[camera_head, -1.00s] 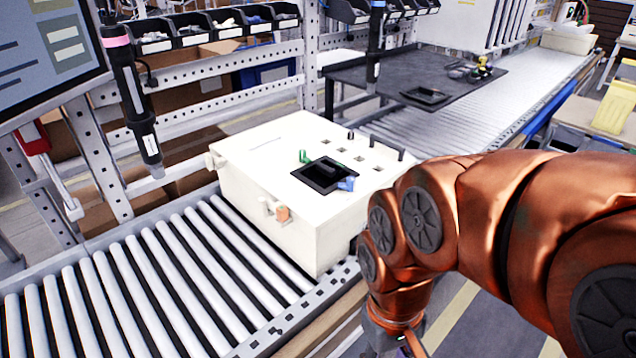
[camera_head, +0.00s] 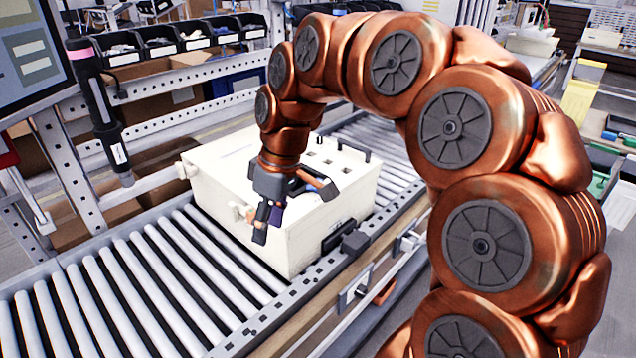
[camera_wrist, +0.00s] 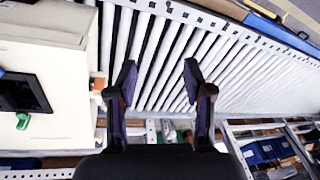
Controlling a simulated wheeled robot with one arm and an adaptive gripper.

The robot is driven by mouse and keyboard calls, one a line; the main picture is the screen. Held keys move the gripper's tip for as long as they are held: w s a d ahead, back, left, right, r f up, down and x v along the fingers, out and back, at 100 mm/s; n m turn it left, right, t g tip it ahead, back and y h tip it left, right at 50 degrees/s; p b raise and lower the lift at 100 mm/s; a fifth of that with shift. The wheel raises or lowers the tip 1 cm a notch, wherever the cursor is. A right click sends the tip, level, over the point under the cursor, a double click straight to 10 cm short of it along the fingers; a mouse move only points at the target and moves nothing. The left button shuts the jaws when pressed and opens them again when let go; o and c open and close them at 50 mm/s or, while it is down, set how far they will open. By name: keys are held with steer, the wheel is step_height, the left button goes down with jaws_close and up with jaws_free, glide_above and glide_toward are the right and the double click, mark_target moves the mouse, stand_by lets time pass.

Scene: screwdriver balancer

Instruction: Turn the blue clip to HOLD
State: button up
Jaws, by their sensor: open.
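The white box (camera_head: 308,232) stands on the roller conveyor. My gripper (camera_head: 292,208) is over its top and front edge in the head view, covering the black recess and the clips. In the wrist view, the gripper (camera_wrist: 159,78) is open and empty, its fingers over the rollers beside the box (camera_wrist: 50,50). The black recess (camera_wrist: 24,93) is at the left edge, with a green clip (camera_wrist: 22,121) at its lower side. A small blue-green bit (camera_wrist: 2,72) is cut off at the frame edge; I cannot tell if it is the blue clip. Its setting cannot be read.
An orange latch (camera_wrist: 98,85) sticks out of the box side near the left finger. A dark hanging tool (camera_head: 100,115) is left of the box. Bare rollers (camera_head: 130,275) lie in front. Parts bins (camera_head: 160,40) line the rack behind.

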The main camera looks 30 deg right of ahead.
steer(key=w+d+n+t, duration=0.1)
steer(key=w+d, duration=0.6)
steer(key=d, duration=0.5)
steer(key=w+d+n+t, duration=0.1)
steer(key=w+d+t, duration=0.1)
steer(key=w+d, duration=0.65)
steer(key=shift+s+d+f+p, duration=0.15)
steer(key=shift+f+p, duration=0.3)
steer(key=shift+f, duration=1.55)
steer(key=shift+s+d+f+p, duration=0.15)
steer(key=shift+f+p, duration=0.25)
steer(key=shift+f, duration=1.6)
steer(key=shift+w+y, duration=0.1)
steer(key=shift+y, duration=0.2)
steer(key=shift+c, duration=0.3)
